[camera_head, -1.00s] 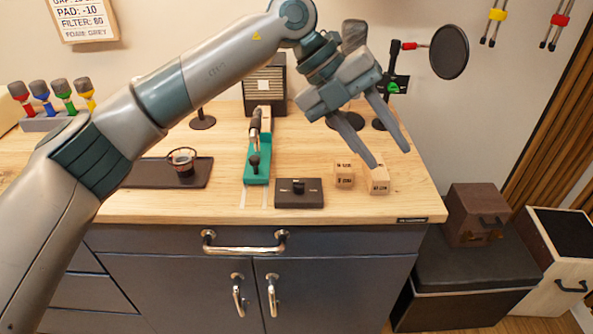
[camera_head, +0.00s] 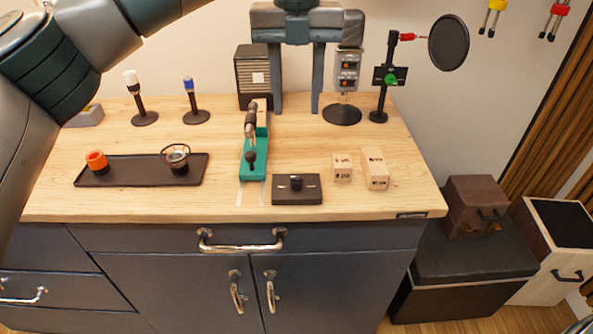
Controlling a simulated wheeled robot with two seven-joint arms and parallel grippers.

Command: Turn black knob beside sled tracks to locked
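The black knob (camera_head: 296,182) stands on a dark square base plate (camera_head: 297,195) near the front edge of the wooden worktop. Pale sled tracks (camera_head: 250,194) run on the worktop just left of that plate, with a green sled (camera_head: 254,163) on them carrying a dark microphone-like part. My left gripper (camera_head: 296,112) hangs above the back of the worktop with its two fingers pointing down, wide apart and empty. It is behind and above the knob, touching nothing that I can see. My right gripper is out of view.
Two wooden blocks (camera_head: 374,169) stand right of the knob plate. A dark tray (camera_head: 130,180) with an orange ring and a small cup lies left. A small amplifier (camera_head: 252,78), microphone stands and a round pop filter (camera_head: 448,43) are at the back.

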